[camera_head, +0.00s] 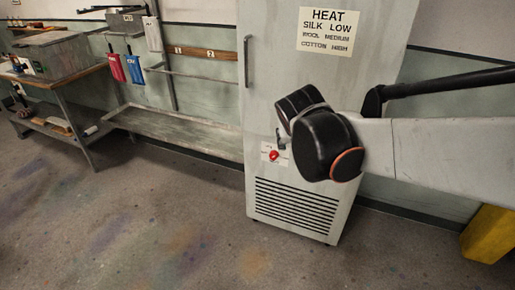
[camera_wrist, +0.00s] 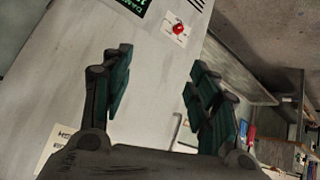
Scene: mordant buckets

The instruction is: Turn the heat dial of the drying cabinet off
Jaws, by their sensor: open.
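The drying cabinet (camera_head: 265,100) is a tall pale cabinet in the middle of the head view. A red dial (camera_head: 274,155) sits on a small white plate low on its front, above the vent slats. In the wrist view the red dial (camera_wrist: 179,29) is near the top, on its plate. My gripper (camera_wrist: 158,68) is open and empty, its two dark green fingers apart. The dial shows beyond the fingertips, between their lines and not touched. In the head view my arm's wrist hides most of the gripper. The dial's setting is too small to read.
A HEAT sign (camera_head: 328,32) is on the cabinet's upper front, and a vertical handle (camera_head: 246,62) is at its left edge. A dark panel with green letters (camera_wrist: 128,8) is beside the dial. Shelves and a bench (camera_head: 170,125) stand left; open floor (camera_head: 150,220) lies in front.

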